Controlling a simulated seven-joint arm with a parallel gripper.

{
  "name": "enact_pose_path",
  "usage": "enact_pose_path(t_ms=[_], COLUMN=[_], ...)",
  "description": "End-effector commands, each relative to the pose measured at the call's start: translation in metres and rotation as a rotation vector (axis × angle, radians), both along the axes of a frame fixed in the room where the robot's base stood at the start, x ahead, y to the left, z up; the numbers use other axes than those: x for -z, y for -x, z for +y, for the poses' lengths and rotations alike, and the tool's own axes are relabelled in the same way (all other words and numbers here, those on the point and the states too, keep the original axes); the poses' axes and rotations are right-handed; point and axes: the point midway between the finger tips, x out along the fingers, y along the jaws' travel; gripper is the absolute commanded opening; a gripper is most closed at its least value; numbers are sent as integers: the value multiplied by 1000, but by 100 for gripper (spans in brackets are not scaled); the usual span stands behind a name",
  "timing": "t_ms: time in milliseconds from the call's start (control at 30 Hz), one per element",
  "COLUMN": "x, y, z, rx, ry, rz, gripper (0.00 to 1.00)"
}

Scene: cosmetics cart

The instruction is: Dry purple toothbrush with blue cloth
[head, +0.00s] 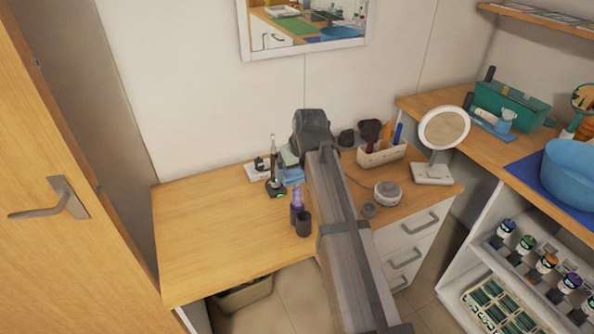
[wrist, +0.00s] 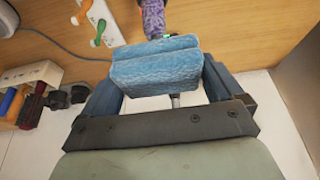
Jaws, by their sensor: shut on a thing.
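My gripper (wrist: 158,82) is shut on a folded blue cloth (wrist: 155,63), which spans between its two fingers. In the head view my gripper (head: 289,160) is over the back of the wooden desk, with the cloth (head: 294,174) showing just below it. The purple toothbrush (head: 297,195) stands upright in a dark cup in front of the cloth. A purple patterned part (wrist: 153,18), likely this toothbrush, shows beyond the cloth in the wrist view. Whether cloth and toothbrush touch cannot be told. A thin metal stem (wrist: 175,100) shows beneath the cloth.
An upright dark brush with a green light (head: 274,187) stands close left of the cloth. A dark cup (head: 303,222) stands at the front. The desk's left (head: 205,230) is clear.

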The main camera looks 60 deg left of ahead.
Motion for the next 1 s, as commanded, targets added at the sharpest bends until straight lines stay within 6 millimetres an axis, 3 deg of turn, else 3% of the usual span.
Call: enact_pose_path(t_ms=[567, 1000], x=[1, -2], y=[1, 0], z=[-25, -9], rx=[0, 0], ry=[3, 2], rz=[1, 0], gripper=[70, 70])
